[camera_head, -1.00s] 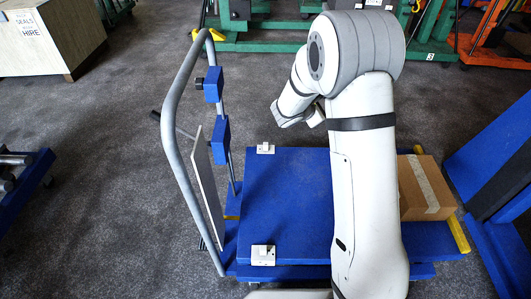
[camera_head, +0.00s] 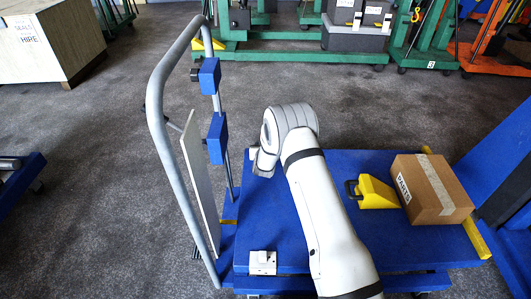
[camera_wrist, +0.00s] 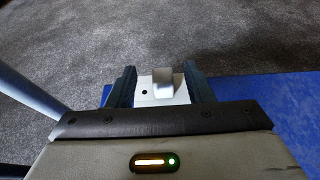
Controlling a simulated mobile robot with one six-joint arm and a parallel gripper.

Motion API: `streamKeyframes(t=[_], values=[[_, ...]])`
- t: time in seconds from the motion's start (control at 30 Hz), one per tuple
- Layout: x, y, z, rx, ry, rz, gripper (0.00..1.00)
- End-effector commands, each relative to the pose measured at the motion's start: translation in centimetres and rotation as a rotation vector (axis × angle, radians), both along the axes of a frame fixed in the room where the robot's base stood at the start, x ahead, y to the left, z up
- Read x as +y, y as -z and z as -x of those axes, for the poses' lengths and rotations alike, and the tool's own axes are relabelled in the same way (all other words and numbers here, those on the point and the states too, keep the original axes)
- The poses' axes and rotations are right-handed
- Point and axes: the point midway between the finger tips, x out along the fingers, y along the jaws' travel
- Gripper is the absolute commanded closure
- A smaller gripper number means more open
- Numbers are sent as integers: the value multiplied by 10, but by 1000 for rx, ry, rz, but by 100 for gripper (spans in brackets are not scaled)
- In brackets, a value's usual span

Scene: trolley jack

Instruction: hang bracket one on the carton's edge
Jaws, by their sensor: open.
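A white bracket (camera_wrist: 148,88) with a dark hole and a raised tab shows in the wrist view, between the fingers of my open gripper (camera_wrist: 160,74). It sits at the edge of the blue deck; contact with the fingers cannot be told. In the head view my arm hides this bracket and my fingertips. A second white bracket (camera_head: 262,262) lies at the deck's near left corner. I see no marking that tells which is bracket one. The carton (camera_head: 448,194), brown with pale tape and a "PARTS" label, stands closed on the deck's right side.
A yellow wedge-shaped object (camera_head: 376,193) with a dark handle lies left of the carton. The trolley's grey tube handle (camera_head: 163,150), with blue blocks (camera_head: 217,138) and a white panel (camera_head: 200,190), rises at the left. The blue deck (camera_head: 375,238) is clear in front of the carton.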

Motion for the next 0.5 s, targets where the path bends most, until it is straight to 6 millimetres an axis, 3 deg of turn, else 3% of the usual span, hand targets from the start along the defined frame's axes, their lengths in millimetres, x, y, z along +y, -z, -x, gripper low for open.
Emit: streamKeyframes(t=[0.07,0.2,0.5], values=[[-3,15,-11,0,2,1,53],[-2,17,-25,0,2,-1,53],[-2,16,-29,0,1,-1,53]])
